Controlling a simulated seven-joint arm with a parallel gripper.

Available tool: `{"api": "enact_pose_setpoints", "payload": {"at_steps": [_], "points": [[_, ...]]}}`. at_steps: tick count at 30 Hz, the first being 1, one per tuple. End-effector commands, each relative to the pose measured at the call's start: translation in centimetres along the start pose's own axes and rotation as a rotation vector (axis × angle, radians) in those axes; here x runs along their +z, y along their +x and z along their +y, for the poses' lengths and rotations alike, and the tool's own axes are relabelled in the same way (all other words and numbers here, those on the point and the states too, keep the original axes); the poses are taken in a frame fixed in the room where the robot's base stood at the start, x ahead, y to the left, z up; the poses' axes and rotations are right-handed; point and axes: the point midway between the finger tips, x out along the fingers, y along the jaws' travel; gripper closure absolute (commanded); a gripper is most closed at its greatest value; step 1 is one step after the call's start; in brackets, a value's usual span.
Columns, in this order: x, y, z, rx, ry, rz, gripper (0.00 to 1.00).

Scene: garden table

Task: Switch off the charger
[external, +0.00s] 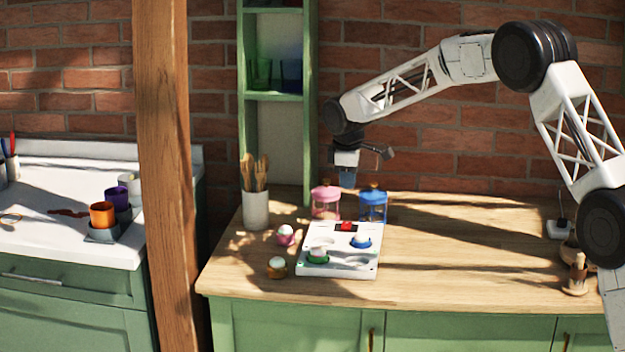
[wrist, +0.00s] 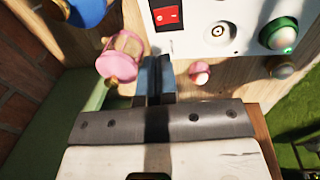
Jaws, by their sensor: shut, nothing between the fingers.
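The charger is a white box (external: 340,268) on the wooden counter in the external view; part of its top shows in the wrist view (wrist: 195,42). A red switch (external: 346,226) sits in a dark panel at its back edge and also shows at the top of the wrist view (wrist: 167,15). A green-based, white-topped item (external: 318,255) and a blue-based one (external: 361,241) sit on the charger. My gripper (external: 347,182) is shut and empty, above and behind the charger, apart from the switch. Its blue fingers show in the wrist view (wrist: 155,72).
A pink jar (external: 325,203) and a blue jar (external: 372,206) stand behind the charger, below my gripper. Pink (external: 286,237) and brown (external: 277,269) white-topped items stand left of it. A utensil pot (external: 256,212) is further left. The counter's right middle is clear.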

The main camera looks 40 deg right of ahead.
Motion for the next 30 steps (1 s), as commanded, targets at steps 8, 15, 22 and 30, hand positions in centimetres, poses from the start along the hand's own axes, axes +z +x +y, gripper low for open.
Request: {"api": "enact_pose_setpoints", "payload": {"at_steps": [8,15,22,30], "points": [[0.0,4.3,0.0,-0.001,0.000,-0.001,1.00],[0.0,7.8,0.0,-0.001,0.000,-0.001,1.00],[0.0,9.8,0.0,-0.001,0.000,-0.001,1.00],[0.0,10.3,0.0,0.001,0.000,0.000,1.00]]}}
